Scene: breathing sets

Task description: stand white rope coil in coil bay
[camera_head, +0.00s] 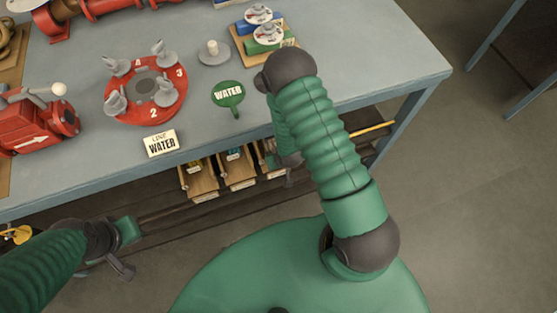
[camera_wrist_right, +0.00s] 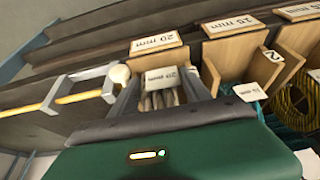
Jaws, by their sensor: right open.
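In the right wrist view, a pale white-grey rope coil (camera_wrist_right: 158,101) with a small 20 mm tag (camera_wrist_right: 161,77) lies just beyond my right gripper's palm, in front of the bay board marked 20 mm (camera_wrist_right: 156,44). My right gripper (camera_wrist_right: 157,92) is open, with its fingers on either side of the coil; contact cannot be told. In the head view, my right gripper (camera_head: 290,172) is at the shelf under the bench's front edge, partly hidden by my arm. My left gripper (camera_head: 122,268) hangs low at the left, away from the bays; its jaw opening is unclear.
Wooden bays (camera_head: 237,170) line the shelf below the grey bench (camera_head: 260,112). A 25 mm board (camera_wrist_right: 232,24) and a yellow coil (camera_wrist_right: 296,101) are right of the white coil. A rack with yellow rods (camera_wrist_right: 78,97) is left. Red valve gear (camera_head: 145,90) stands above.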

